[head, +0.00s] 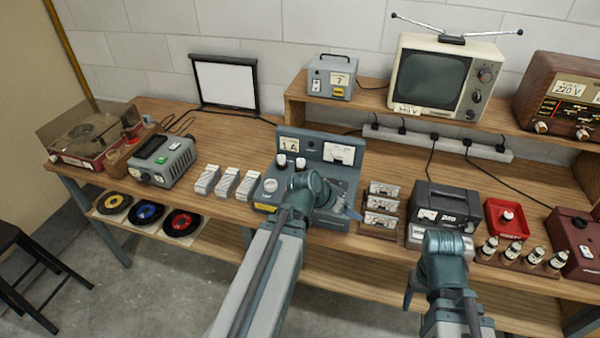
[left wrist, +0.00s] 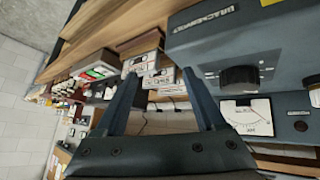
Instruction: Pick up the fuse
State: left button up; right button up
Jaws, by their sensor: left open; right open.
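I cannot pick out the fuse for certain in either view. A small pale piece (head: 507,215) lies in a red tray (head: 492,228) at the right of the bench, too small to identify. My left gripper (head: 352,212) is over the front right of the blue-grey tester (head: 345,178). In the left wrist view its fingers (left wrist: 160,76) are spread with nothing held, and small labelled boxes (left wrist: 158,78) show beyond them. My right gripper (head: 409,297) is open in front of the bench's front edge, below the dark grey device (head: 447,205).
Labelled boxes (head: 381,204) stand right of the tester, white boxes (head: 226,183) left of it. Several small bottle-like pieces (head: 513,252) stand in a rack at the right front. A television (head: 430,78) and a radio (head: 565,95) sit on the raised shelf.

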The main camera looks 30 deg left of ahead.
aim_at(299, 161)
pick_arm(q)
jog(key=a+t, duration=0.1)
jog(key=a, duration=0.2)
jog(key=w+a+r+n+t+b, duration=0.1)
jog(key=a, duration=0.3)
jog(key=w+a+t+y, duration=0.1)
jog(key=a, duration=0.2)
jog(key=shift+w+a+r+b, duration=0.15)
jog(key=shift+a+r+b, duration=0.05)
jog(key=shift+a+b, duration=0.1)
jog(key=s+a+r+n+t+y+b, duration=0.1)
jog(key=a+r+n+t+y+b, duration=0.2)
jog(key=a, duration=0.9)
jog(key=shift+m+t, duration=0.3)
jog(key=shift+m, duration=0.1)
jog(key=b+x, duration=0.1)
jog(key=x, duration=0.6)
jog(key=shift+w+a+f+b, duration=0.2)
jog(key=shift+w+f+b, duration=0.05)
jog(key=shift+b, duration=0.1)
jog(key=shift+w+d+f, duration=0.1)
jog(key=shift+w, duration=0.3)
pick_arm(e)
notch_tip(299, 161, down, 7)
jog(key=shift+f, duration=0.2)
